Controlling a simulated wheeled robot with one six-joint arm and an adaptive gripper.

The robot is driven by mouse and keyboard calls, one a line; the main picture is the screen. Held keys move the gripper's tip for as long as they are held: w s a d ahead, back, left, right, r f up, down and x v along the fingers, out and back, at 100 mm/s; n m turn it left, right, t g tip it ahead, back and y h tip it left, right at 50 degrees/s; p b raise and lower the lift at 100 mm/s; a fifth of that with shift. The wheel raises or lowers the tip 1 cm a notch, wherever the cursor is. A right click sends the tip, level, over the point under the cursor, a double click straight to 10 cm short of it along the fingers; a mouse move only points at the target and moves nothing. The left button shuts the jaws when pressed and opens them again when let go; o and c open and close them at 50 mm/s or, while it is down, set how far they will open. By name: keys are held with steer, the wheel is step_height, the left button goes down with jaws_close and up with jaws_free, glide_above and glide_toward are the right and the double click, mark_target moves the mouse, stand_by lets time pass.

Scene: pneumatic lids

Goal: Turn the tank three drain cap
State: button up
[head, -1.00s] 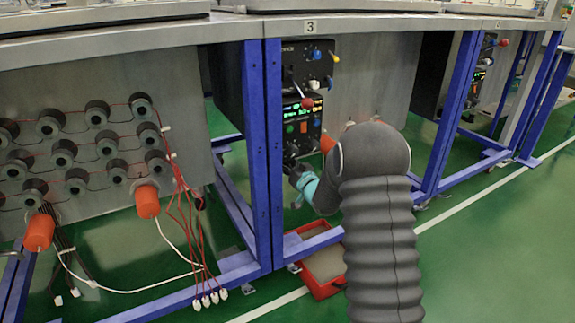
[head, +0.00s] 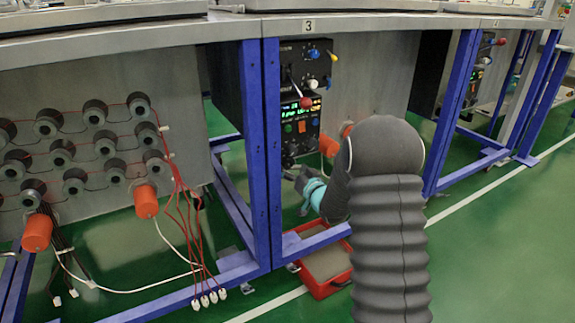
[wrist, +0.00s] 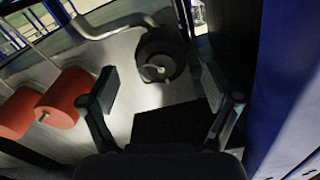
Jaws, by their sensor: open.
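The number 3 label (head: 308,27) marks the tank bench above my arm. In the wrist view, a dark round fitting (wrist: 150,72) with a small pale piece in its middle lies ahead, between and beyond my fingertips; I cannot tell if it is the drain cap. Two orange cylinders (wrist: 68,98) sit left of my left finger. An orange cylinder also shows in the head view (head: 329,146), partly hidden by my arm. My gripper (wrist: 163,100) is open and empty, with its fingers wide apart.
A black control box (head: 292,72) with knobs and lit display stands behind blue frame posts (head: 257,150). A red tray (head: 318,288) lies on the floor below. Hanging wires (head: 185,220) are at left. A blue post (wrist: 285,95) is close at right in the wrist view.

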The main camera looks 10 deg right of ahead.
steer(key=v, duration=0.8)
